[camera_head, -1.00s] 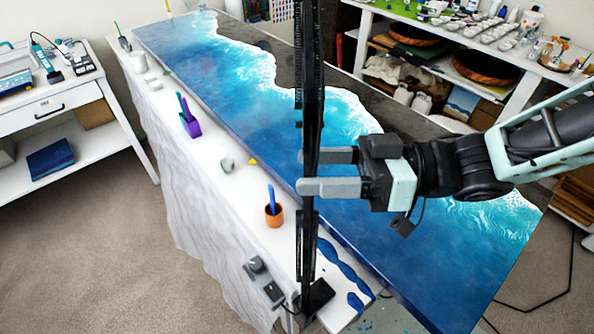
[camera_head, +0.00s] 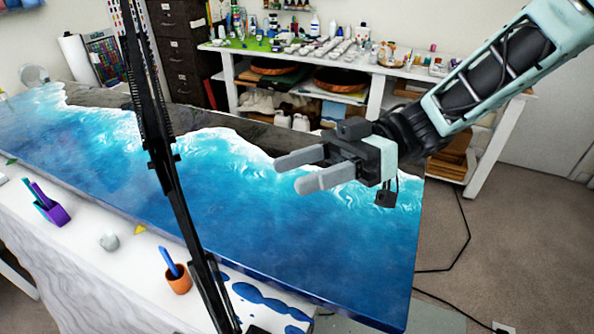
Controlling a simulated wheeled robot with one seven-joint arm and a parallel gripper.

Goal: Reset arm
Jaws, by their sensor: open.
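My gripper (camera_head: 299,173) is in the middle of the head view, with its two grey fingers pointing left. The fingers are apart and nothing is between them. It hangs above the blue and white resin panel (camera_head: 240,215), near the panel's white wave edge. My arm comes in from the upper right. A black upright stand (camera_head: 160,140) rises to the left of the fingers, apart from them in the picture.
A white shelf unit (camera_head: 490,150) stands behind. Open carpet (camera_head: 520,245) lies at the right.

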